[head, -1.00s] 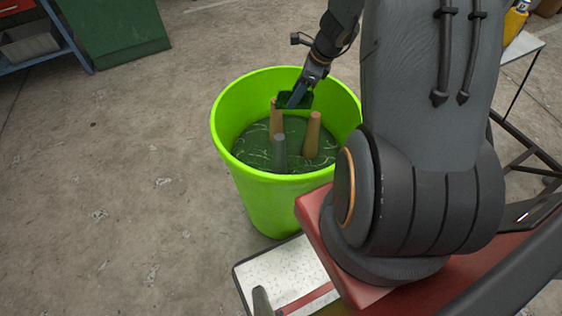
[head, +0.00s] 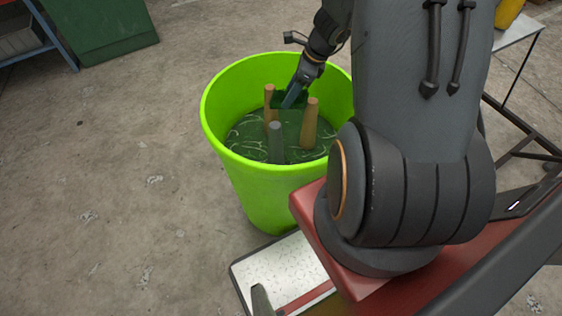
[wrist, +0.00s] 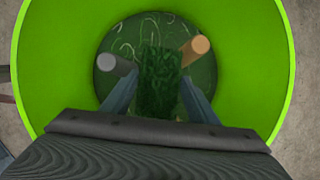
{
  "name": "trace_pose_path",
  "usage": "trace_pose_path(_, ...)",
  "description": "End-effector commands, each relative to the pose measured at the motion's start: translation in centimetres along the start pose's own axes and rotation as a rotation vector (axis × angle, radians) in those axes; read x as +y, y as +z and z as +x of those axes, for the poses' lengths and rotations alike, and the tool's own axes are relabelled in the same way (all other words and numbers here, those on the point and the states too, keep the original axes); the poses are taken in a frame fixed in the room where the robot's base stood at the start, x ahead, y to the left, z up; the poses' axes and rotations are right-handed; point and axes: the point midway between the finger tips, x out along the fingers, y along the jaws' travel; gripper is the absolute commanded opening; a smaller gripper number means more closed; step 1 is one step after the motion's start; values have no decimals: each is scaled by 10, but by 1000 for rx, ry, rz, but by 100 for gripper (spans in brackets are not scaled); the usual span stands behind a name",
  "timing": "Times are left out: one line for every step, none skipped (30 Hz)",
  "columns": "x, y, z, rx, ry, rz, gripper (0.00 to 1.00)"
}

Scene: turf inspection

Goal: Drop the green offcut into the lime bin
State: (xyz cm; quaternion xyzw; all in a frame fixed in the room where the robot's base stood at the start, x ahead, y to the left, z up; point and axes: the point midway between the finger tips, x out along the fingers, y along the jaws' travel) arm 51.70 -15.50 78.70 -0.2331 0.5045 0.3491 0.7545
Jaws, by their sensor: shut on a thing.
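The lime bin (head: 270,190) stands on the floor in front of me, and its rim (wrist: 284,60) rings the wrist view. My gripper (head: 291,99) is inside the bin's mouth, pointing down. In the wrist view its two fingers are shut on the green offcut (wrist: 158,82), a dark green turf-like block. The offcut also shows as a dark green patch at the fingertips in the head view (head: 308,101). It is held above the dark green bottom of the bin. My arm hides part of the bin's right side.
Two tan pegs (head: 309,124) and a grey peg (head: 276,143) stand up inside the bin around the gripper. Pale curly strands lie on the bin's bottom. A green cabinet (head: 105,30) is at the back left. Open concrete floor lies left of the bin.

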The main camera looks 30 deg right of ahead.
Motion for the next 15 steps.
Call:
trace_pose_path(0, 0, 0, 0, 0, 0, 33)
trace_pose_path(0, 0, 0, 0, 0, 0, 33)
trace_pose_path(0, 0, 0, 0, 0, 0, 33)
trace_pose_path(0, 0, -1, 0, 0, 0, 33)
trace_pose_path(0, 0, -1, 0, 0, 0, 33)
trace_pose_path(0, 0, -1, 0, 0, 0, 57)
trace_pose_path(0, 0, -1, 0, 0, 0, 62)
trace_pose_path(0, 0, -1, 0, 0, 0, 67)
trace_pose_path(0, 0, -1, 0, 0, 0, 74)
trace_pose_path(0, 0, -1, 0, 0, 0, 76)
trace_pose_path(0, 0, -1, 0, 0, 0, 76)
trace_pose_path(0, 0, -1, 0, 0, 0, 76)
trace_pose_path(0, 0, 0, 0, 0, 0, 76)
trace_pose_path(0, 0, 0, 0, 0, 0, 76)
trace_pose_path(0, 0, 0, 0, 0, 0, 76)
